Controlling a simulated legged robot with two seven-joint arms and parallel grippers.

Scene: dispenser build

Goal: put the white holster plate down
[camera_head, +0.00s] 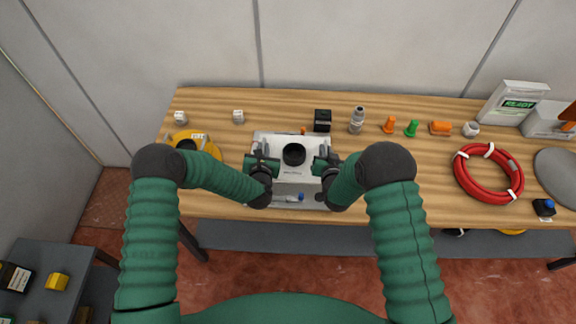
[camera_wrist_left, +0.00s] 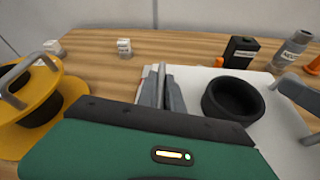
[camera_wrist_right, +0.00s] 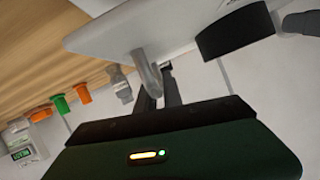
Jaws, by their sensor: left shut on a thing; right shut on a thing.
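The white holster plate (camera_head: 311,140) is over the front part of the wooden table, left of its middle. A black round holder (camera_head: 294,154) sits on it, and a handle stands at each side. My left gripper (camera_head: 263,150) is shut on the left handle; its fingers show in the left wrist view (camera_wrist_left: 161,88). My right gripper (camera_head: 324,152) is shut on the right handle (camera_wrist_right: 147,72), clear in the right wrist view. I cannot tell whether the plate touches the table.
A yellow reel (camera_head: 212,148) stands close left of the plate. A black box (camera_head: 322,120) and a grey bottle (camera_head: 356,120) are close behind it. White cubes (camera_head: 238,116), orange and green pieces, and a red hose coil (camera_head: 461,176) lie around. Table is clear between plate and coil.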

